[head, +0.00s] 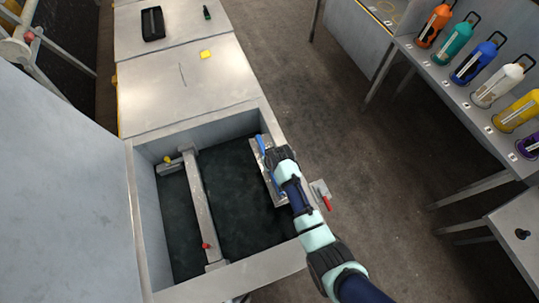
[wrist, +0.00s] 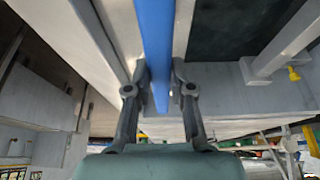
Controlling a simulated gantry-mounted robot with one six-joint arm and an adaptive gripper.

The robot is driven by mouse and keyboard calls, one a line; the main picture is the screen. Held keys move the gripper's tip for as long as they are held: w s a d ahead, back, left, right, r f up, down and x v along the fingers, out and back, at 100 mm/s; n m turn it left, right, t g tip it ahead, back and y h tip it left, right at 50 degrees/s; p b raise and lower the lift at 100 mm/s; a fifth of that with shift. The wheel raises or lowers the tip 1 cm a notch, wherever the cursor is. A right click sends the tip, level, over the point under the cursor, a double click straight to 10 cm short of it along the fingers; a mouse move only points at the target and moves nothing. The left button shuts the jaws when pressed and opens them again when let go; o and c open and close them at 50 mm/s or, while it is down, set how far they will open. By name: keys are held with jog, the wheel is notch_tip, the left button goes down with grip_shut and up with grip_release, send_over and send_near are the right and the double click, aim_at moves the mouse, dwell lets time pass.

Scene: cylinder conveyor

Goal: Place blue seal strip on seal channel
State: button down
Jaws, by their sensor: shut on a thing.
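The blue seal strip (head: 261,144) is at the right inner side of the open box in the head view, largely covered by my gripper. My gripper (head: 276,158) is above that side. In the wrist view, my gripper (wrist: 154,90) is shut on the strip (wrist: 154,30), which runs lengthwise between its fingers. A pale metal piece (head: 267,187), apparently the seal channel, lies beside and below the strip along the box's right wall. I cannot tell whether strip and channel touch.
The open box (head: 143,215) has a dark floor and a grey crossbar (head: 199,200) with red and yellow knobs. A red-handled latch (head: 324,197) is just right of my arm. Coloured cylinders (head: 476,62) stand on a rack at the right.

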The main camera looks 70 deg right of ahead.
jog(key=shift+f, duration=1.4)
jog(key=shift+f+b, duration=0.2)
jog(key=shift+b, duration=0.1)
jog(key=c, duration=1)
grip_release()
jog(key=p+v, duration=0.2)
jog(key=v, duration=1)
jog(key=shift+r+p, duration=0.2)
jog(key=shift+p, duration=0.15)
